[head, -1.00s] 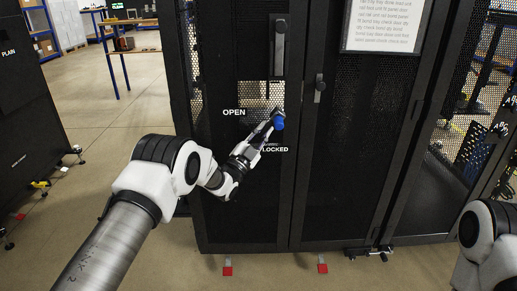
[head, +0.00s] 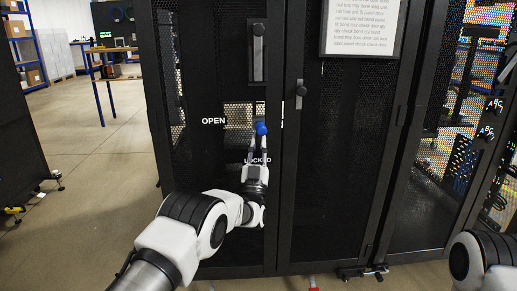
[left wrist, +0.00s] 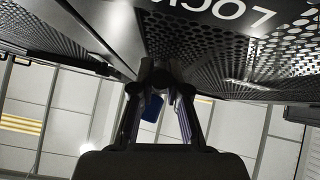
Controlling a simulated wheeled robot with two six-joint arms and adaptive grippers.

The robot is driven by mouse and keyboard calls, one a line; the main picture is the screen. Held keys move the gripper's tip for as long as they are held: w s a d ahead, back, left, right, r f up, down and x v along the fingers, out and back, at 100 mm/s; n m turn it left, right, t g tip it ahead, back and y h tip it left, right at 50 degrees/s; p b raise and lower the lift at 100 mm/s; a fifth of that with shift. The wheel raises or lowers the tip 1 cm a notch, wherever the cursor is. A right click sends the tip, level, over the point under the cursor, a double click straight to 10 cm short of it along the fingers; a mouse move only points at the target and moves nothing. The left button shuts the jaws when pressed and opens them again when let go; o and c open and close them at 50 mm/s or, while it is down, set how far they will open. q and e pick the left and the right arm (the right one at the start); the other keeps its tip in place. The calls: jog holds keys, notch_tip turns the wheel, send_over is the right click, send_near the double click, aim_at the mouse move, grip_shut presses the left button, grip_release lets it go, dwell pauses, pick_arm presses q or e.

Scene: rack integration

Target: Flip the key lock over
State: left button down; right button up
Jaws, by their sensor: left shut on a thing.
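The key lock shows as a blue knob (head: 261,128) on the black rack door, between the words OPEN and LOCKED. My left gripper (head: 259,140) is at the knob from below, with its fingers closed on it. In the left wrist view the blue part (left wrist: 152,108) shows between the fingers of my left gripper (left wrist: 160,85), close to the perforated door. The fingers hide part of the lock, so its exact turn is hard to tell. My right arm shows at the lower right edge, but its gripper is out of view.
The black rack doors (head: 335,170) stand close in front of me. A long door handle (head: 258,50) is above the lock, and a small latch (head: 300,92) is on the door to the right. A paper sheet (head: 362,25) hangs at the top. Open floor lies to the left.

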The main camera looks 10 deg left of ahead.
pick_arm(q)
jog(key=shift+d+n, duration=0.1)
jog(key=shift+n, duration=0.2)
jog(key=c, duration=1.2)
grip_release()
jog(key=shift+o, duration=0.2)
jog(key=v, duration=1.2)
jog(key=shift+f, duration=0.15)
